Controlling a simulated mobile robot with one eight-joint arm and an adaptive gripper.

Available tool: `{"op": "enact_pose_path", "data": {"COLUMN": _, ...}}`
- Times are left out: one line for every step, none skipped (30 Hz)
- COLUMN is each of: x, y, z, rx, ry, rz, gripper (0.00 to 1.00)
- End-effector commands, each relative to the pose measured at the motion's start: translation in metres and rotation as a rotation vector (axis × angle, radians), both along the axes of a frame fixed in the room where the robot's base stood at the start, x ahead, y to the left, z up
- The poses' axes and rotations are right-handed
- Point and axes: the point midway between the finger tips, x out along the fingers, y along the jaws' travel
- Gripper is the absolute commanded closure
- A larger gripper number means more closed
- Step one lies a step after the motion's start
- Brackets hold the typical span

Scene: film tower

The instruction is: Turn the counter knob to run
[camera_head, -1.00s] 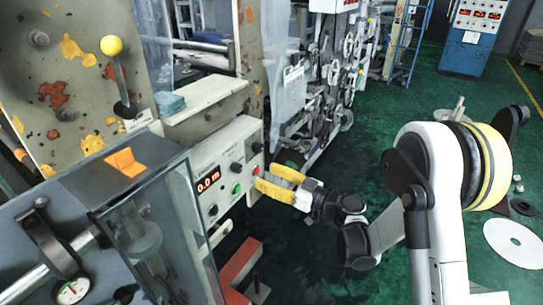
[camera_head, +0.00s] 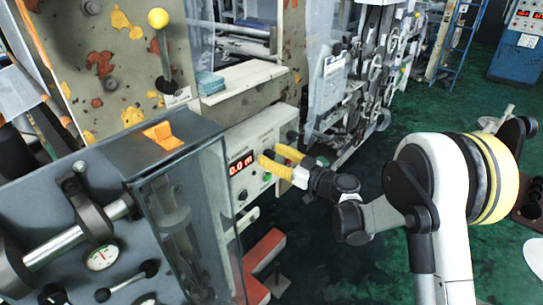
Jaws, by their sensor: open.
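The counter panel (camera_head: 252,139) is a pale grey box on the machine, with a red lit display (camera_head: 241,165) reading 0.0 m. A dark knob (camera_head: 242,196) sits below the display, a green button (camera_head: 266,177) to its right, and another dark knob (camera_head: 292,135) at the panel's upper right. My gripper (camera_head: 269,157) has yellow fingers, spread open and empty, in front of the panel just right of the display. The fingers hide the middle controls. I cannot tell whether they touch a knob, nor read the labels.
A yellow-ball lever (camera_head: 158,19) is at upper left. Green floor (camera_head: 370,150) lies open to the right.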

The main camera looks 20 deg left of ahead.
Motion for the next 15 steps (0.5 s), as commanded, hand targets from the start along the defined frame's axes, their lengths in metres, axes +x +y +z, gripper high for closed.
{"op": "enact_pose_path", "data": {"x": -0.0001, "y": -0.0002, "z": 0.0002, "rx": 0.000, "ry": 0.000, "rz": 0.000, "gripper": 0.49}}
{"op": "enact_pose_path", "data": {"x": 0.0000, "y": -0.0002, "z": 0.0002, "rx": 0.000, "ry": 0.000, "rz": 0.000, "gripper": 0.49}}
{"op": "enact_pose_path", "data": {"x": 0.0000, "y": -0.0003, "z": 0.0002, "rx": 0.000, "ry": 0.000, "rz": 0.000, "gripper": 0.51}}
{"op": "enact_pose_path", "data": {"x": 0.0000, "y": -0.0003, "z": 0.0002, "rx": 0.000, "ry": 0.000, "rz": 0.000, "gripper": 0.60}}
{"op": "enact_pose_path", "data": {"x": -0.0001, "y": -0.0004, "z": 0.0002, "rx": 0.000, "ry": 0.000, "rz": 0.000, "gripper": 0.69}}
{"op": "enact_pose_path", "data": {"x": -0.0001, "y": -0.0004, "z": 0.0002, "rx": 0.000, "ry": 0.000, "rz": 0.000, "gripper": 0.81}}
{"op": "enact_pose_path", "data": {"x": -0.0001, "y": -0.0005, "z": 0.0002, "rx": 0.000, "ry": 0.000, "rz": 0.000, "gripper": 0.91}}
{"op": "enact_pose_path", "data": {"x": -0.0001, "y": -0.0005, "z": 0.0002, "rx": 0.000, "ry": 0.000, "rz": 0.000, "gripper": 1.00}}
{"op": "enact_pose_path", "data": {"x": -0.0001, "y": -0.0005, "z": 0.0002, "rx": 0.000, "ry": 0.000, "rz": 0.000, "gripper": 1.00}}
{"op": "enact_pose_path", "data": {"x": -0.0001, "y": -0.0005, "z": 0.0002, "rx": 0.000, "ry": 0.000, "rz": 0.000, "gripper": 1.00}}
{"op": "enact_pose_path", "data": {"x": -0.0001, "y": -0.0005, "z": 0.0002, "rx": 0.000, "ry": 0.000, "rz": 0.000, "gripper": 1.00}}
{"op": "enact_pose_path", "data": {"x": -0.0001, "y": -0.0005, "z": 0.0002, "rx": 0.000, "ry": 0.000, "rz": 0.000, "gripper": 1.00}}
{"op": "enact_pose_path", "data": {"x": -0.0001, "y": -0.0005, "z": 0.0002, "rx": 0.000, "ry": 0.000, "rz": 0.000, "gripper": 1.00}}
{"op": "enact_pose_path", "data": {"x": -0.0001, "y": -0.0005, "z": 0.0002, "rx": 0.000, "ry": 0.000, "rz": 0.000, "gripper": 1.00}}
{"op": "enact_pose_path", "data": {"x": -0.0001, "y": -0.0005, "z": 0.0002, "rx": 0.000, "ry": -0.001, "rz": 0.000, "gripper": 1.00}}
